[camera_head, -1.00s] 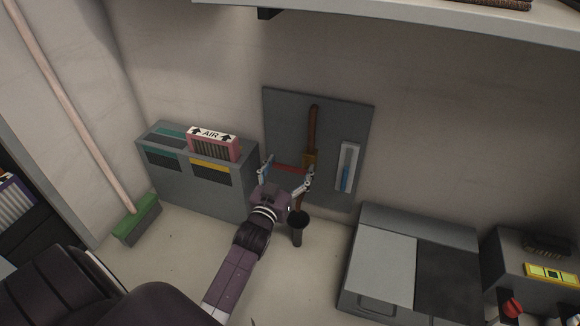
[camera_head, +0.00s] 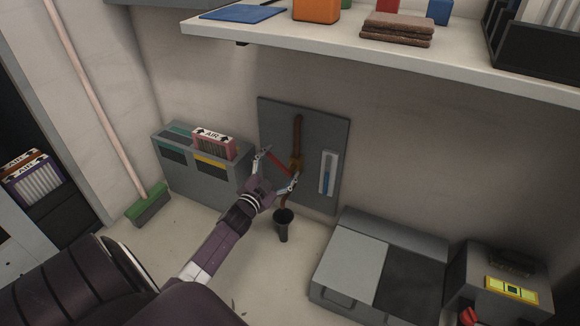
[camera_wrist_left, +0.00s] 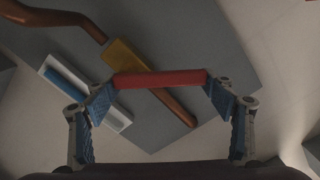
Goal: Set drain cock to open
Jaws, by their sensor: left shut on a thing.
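The drain cock is a brass valve body (camera_head: 296,163) on a brown copper pipe (camera_head: 298,131), mounted on a grey wall panel (camera_head: 275,115). Its red lever (camera_head: 279,162) slants up and left from the body, oblique to the pipe. In the left wrist view the red lever (camera_wrist_left: 160,78) lies level across the picture, with the brass body (camera_wrist_left: 124,54) behind it. My left gripper (camera_head: 276,169) is shut on the lever, with its fingers at the lever's two ends; the wrist view shows the gripper (camera_wrist_left: 162,84) the same way. My right gripper is not in view.
A blue-and-white gauge (camera_head: 328,173) sits right of the pipe. A black cup-shaped drain (camera_head: 283,225) stands below. A grey cabinet with a pink air filter (camera_head: 214,143) is left, a grey box (camera_head: 345,262) right. A shelf (camera_head: 350,40) overhangs above.

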